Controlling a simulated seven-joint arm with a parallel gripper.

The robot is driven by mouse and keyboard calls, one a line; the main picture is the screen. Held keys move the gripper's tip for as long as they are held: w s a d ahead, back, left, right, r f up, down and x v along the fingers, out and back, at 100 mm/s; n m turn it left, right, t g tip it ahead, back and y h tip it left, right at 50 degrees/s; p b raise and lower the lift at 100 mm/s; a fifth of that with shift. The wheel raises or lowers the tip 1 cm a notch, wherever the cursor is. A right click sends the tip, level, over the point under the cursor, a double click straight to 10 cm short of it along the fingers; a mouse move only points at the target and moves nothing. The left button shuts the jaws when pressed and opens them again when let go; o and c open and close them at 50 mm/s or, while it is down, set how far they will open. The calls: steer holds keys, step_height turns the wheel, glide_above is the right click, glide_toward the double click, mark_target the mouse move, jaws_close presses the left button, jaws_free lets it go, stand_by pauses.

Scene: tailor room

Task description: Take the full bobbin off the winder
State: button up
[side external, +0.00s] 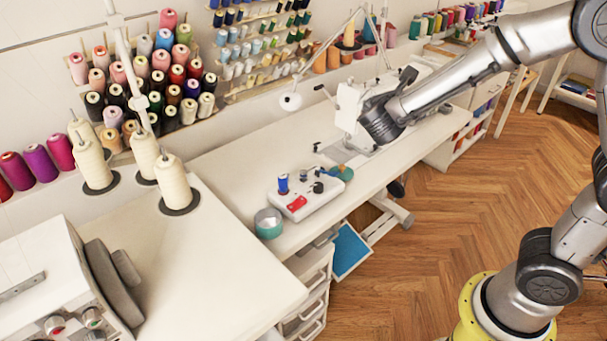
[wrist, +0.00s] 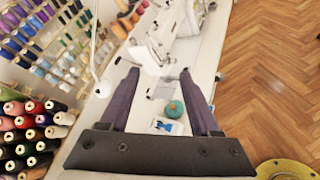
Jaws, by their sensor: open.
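The winder (side external: 312,199) is a small white unit on the white table, with a red switch on its front. A blue bobbin (side external: 283,184) stands upright on its left end. In the wrist view, part of the winder (wrist: 155,126) with a blue patch shows low between the fingers; I cannot tell whether that patch is the bobbin. My gripper (side external: 372,120) is above the table, behind and right of the winder, near the sewing machine. In the wrist view my gripper (wrist: 158,77) is open with nothing between its fingers.
A white sewing machine (side external: 346,108) stands close to my gripper. A teal round item (side external: 341,172) sits at the winder's back right, and a round tin (side external: 268,223) at its front left. Thread cones (side external: 173,184) stand to the left. The table between is clear.

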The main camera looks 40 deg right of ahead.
steer(key=w+a+f+n+t+y, duration=0.2)
steer(key=w+a+f+n+t, duration=0.1)
steer(key=w+a+f+n, duration=0.4)
steer(key=n+y, duration=0.2)
steer(key=n, duration=0.2)
glide_toward(304, 172)
steer(key=x, duration=0.3)
steer(key=shift+w+r, duration=0.1)
steer(key=shift+w, duration=0.05)
steer(key=shift+x, duration=2.6)
jaws_close()
